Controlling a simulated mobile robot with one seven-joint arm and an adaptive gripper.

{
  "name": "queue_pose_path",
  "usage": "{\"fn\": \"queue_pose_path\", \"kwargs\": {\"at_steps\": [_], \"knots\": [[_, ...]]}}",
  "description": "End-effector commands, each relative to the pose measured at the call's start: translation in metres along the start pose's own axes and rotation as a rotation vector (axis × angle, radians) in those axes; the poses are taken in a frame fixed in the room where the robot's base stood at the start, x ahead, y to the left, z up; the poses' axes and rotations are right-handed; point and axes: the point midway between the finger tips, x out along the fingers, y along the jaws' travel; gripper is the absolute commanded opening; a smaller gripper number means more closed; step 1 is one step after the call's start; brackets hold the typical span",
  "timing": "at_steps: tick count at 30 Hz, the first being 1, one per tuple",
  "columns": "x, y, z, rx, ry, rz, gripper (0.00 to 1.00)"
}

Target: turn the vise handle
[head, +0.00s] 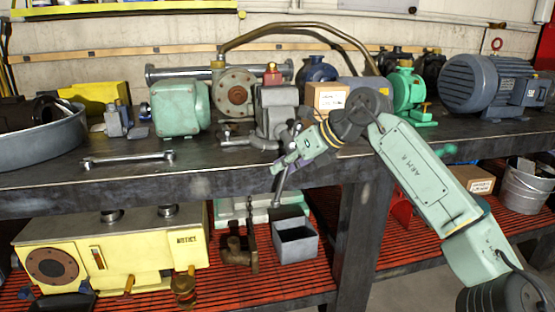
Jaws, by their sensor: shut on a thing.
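The grey vise (277,112) stands on the dark workbench (215,182) near its front edge. Its metal handle bar (281,190) slants down in front of the bench edge, with its lower end below my gripper. My gripper (283,163) reaches in from the right, at the bench's front edge, and is shut on the handle. The fingers hide part of the bar and of the vise's front.
A wrench (128,158) lies left of the vise. A green motor (180,107), a cardboard box (326,98) and a blue-grey motor (490,83) stand on the bench. Below, a yellow machine (110,258) and a grey bin (296,243) sit on the red shelf.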

Motion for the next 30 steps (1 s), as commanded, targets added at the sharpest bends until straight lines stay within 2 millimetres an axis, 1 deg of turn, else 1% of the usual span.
{"fn": "queue_pose_path", "kwargs": {"at_steps": [1, 6, 15, 30], "knots": [[-0.005, -0.011, 0.003, -0.01, 0.005, -0.048, 0.0], [-0.007, -0.016, 0.0, -0.064, 0.062, -0.114, 0.0], [-0.01, -0.02, -0.002, -0.116, 0.118, -0.178, 0.0], [-0.01, -0.021, -0.002, -0.126, 0.127, -0.19, 0.0]]}}
